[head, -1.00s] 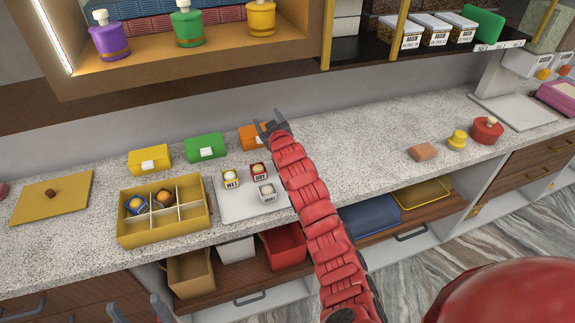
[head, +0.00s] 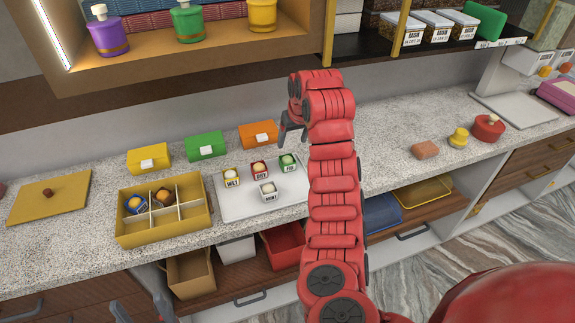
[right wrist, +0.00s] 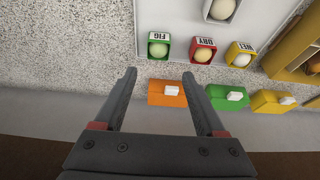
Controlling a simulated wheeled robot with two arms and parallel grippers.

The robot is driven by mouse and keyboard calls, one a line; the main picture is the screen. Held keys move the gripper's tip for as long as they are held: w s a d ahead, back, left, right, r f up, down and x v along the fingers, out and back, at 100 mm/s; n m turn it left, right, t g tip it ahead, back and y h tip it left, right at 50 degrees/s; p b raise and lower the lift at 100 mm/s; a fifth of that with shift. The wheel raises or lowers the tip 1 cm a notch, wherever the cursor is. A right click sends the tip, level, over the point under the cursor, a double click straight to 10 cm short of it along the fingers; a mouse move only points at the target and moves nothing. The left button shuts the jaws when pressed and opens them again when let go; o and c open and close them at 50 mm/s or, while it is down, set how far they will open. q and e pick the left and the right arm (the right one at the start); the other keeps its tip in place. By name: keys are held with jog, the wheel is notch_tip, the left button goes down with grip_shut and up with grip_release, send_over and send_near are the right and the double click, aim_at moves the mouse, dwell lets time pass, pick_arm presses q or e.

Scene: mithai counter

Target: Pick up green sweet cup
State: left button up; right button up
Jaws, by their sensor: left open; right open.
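The green sweet cup, labelled FIG, (head: 287,164) stands upright at the back right of a white tray (head: 235,208). It also shows in the right wrist view (right wrist: 158,50). My right gripper (head: 293,130) is open and empty, above the counter behind the green cup. In the right wrist view its two fingers (right wrist: 158,76) point toward the cup, which appears just beyond the tips and between their lines. My left gripper (head: 142,309) is open at the bottom left edge, far from the cup and only partly in view.
A red DRY cup (head: 259,170), yellow WET cup (head: 231,177) and white cup (head: 268,190) share the tray. Orange (head: 258,135), green (head: 205,145) and yellow (head: 148,159) boxes stand behind. A divided yellow box (head: 165,226) is left.

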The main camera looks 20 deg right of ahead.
aim_at(288, 158)
jog(key=p+x, duration=0.1)
jog(key=x, duration=0.7)
jog(key=shift+w+f, duration=0.15)
jog(key=shift+f, duration=0.1)
jog(key=shift+w+f+p, duration=0.25)
jog(key=shift+f+p, duration=0.15)
jog(key=shift+p, duration=0.05)
jog(key=p+x, duration=0.1)
jog(key=x, duration=0.2)
jog(key=shift+d, duration=0.1)
jog(key=shift+w+f+p, duration=0.25)
jog(key=shift+f+p, duration=0.1)
jog(key=shift+f, duration=0.35)
jog(key=c, duration=1.1)
jog(key=shift+r, duration=0.15)
jog(key=shift+c, duration=0.2)
